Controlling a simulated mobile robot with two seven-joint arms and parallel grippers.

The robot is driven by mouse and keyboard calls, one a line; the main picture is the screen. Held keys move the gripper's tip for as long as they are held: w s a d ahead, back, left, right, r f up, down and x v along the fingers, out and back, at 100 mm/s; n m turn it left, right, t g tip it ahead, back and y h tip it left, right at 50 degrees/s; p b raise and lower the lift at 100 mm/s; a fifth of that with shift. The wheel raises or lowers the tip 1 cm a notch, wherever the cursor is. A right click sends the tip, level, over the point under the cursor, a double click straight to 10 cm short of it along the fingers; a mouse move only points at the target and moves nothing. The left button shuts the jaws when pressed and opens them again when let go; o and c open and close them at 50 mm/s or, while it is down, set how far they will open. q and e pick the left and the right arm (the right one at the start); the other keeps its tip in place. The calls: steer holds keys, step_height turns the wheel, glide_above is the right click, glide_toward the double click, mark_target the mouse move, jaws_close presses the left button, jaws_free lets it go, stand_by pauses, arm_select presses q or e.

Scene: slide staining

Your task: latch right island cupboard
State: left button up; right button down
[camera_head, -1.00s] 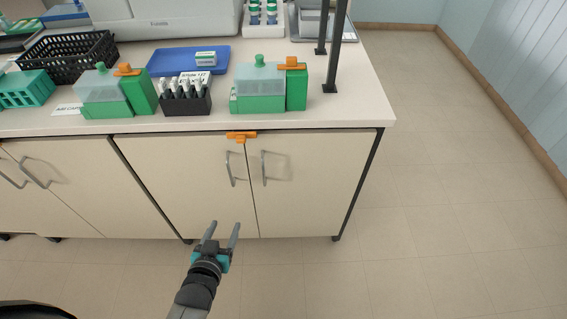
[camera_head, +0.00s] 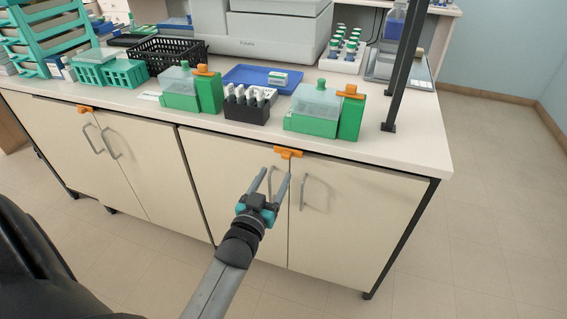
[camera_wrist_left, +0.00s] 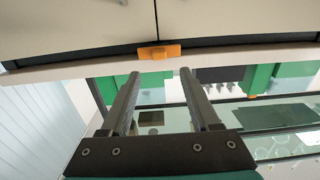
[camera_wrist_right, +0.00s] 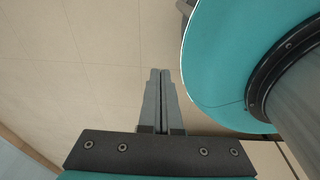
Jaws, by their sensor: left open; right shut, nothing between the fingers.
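The right island cupboard (camera_head: 345,225) has two cream doors, both looking closed, with grey bar handles (camera_head: 303,192). An orange latch (camera_head: 288,153) sits at the top of the seam between them, under the worktop edge. Its bar looks roughly level. It also shows in the left wrist view (camera_wrist_left: 160,52), just beyond the fingertips. My left gripper (camera_head: 273,175) is open and empty, in front of the doors and a little below the latch, apart from it as far as I can tell. It partly hides the left handle. My right gripper (camera_wrist_right: 160,72) is shut and empty above bare floor.
The worktop (camera_head: 410,145) overhangs the doors. On it stand green boxes (camera_head: 312,122), a black vial rack (camera_head: 246,112) and a blue tray (camera_head: 262,78). The left island cupboard (camera_head: 125,160) has its own orange latch (camera_head: 86,109). The floor (camera_head: 490,220) at the right is clear.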

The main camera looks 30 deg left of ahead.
mark_target(285, 157)
arm_select(q)
steer(key=b+x, duration=0.1)
steer(key=x, duration=0.4)
steer(key=shift+w, duration=0.35)
steer(key=shift+b+x, duration=0.35)
steer(key=shift+x, duration=0.5)
arm_select(e)
steer(key=shift+t, duration=0.3)
steer(key=w, duration=0.1)
steer(key=w+d+f, duration=0.1)
steer(key=w+d, duration=0.1)
steer(key=shift+w+d+f, duration=0.15)
steer(key=shift+d+f, duration=0.1)
steer(key=shift+f, duration=0.05)
arm_select(q)
steer(key=shift+c, duration=0.3)
jaws_close()
arm_select(e)
steer(key=shift+s, duration=0.4)
